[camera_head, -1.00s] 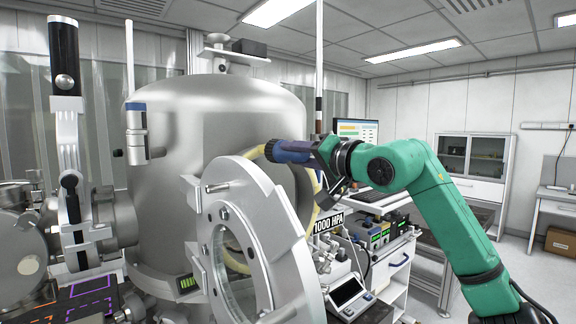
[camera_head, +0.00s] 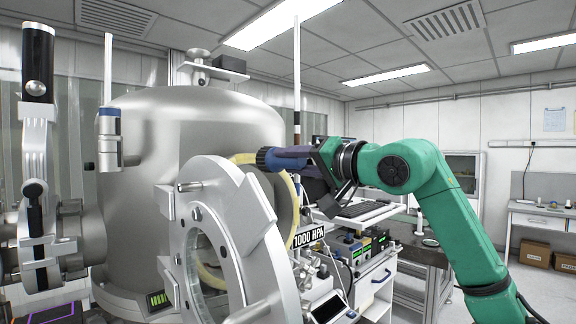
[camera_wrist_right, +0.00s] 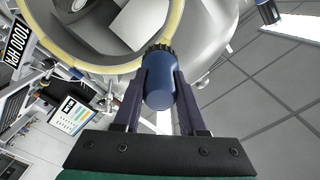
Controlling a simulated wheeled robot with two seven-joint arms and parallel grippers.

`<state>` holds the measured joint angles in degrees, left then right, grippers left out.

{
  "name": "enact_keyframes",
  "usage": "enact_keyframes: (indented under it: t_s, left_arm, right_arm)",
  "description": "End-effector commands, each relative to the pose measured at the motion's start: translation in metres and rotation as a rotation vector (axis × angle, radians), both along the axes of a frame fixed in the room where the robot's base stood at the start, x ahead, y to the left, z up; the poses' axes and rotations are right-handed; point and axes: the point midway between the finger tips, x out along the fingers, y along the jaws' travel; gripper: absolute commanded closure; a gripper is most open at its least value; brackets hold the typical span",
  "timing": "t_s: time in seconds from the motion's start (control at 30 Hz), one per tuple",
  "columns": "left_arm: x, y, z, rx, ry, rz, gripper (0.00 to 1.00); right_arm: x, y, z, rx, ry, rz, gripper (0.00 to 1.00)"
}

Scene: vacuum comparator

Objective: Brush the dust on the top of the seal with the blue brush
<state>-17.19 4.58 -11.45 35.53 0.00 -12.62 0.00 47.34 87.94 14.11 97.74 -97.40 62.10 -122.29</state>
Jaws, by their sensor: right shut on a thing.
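My right gripper (camera_head: 308,155) is shut on the blue brush (camera_head: 288,157) and holds it out to the left, with its dark bristle end at the top of the pale yellow seal (camera_head: 291,238). The right wrist view shows the blue brush handle (camera_wrist_right: 159,92) between the two fingers of my right gripper (camera_wrist_right: 160,85). The bristle end meets or overlaps the seal (camera_wrist_right: 100,67) there; I cannot tell how firmly it touches. The seal rings the opening of the large steel chamber (camera_head: 190,120). I cannot make out dust on it. My left gripper is not in view.
The open round chamber door (camera_head: 226,215) stands in front of the seal. A cart with instruments (camera_head: 365,262) and a keyboard (camera_head: 362,209) stands further right. The air above the brush is mostly clear.

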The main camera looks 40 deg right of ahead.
Motion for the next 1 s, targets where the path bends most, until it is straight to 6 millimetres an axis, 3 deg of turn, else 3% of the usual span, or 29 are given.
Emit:
enact_keyframes:
  t_s: [0.37, 0.73, 1.0]
  left_arm:
    - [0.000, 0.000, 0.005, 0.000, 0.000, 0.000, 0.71]
    - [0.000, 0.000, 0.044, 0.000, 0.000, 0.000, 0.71]
    - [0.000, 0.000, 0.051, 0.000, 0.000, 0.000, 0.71]
  right_arm:
    - [0.005, 0.000, 0.002, 0.001, 0.001, 0.001, 1.00]
    - [0.051, -0.001, 0.006, 0.000, 0.001, -0.001, 1.00]
    - [0.065, -0.001, 0.001, 0.001, -0.002, -0.001, 1.00]
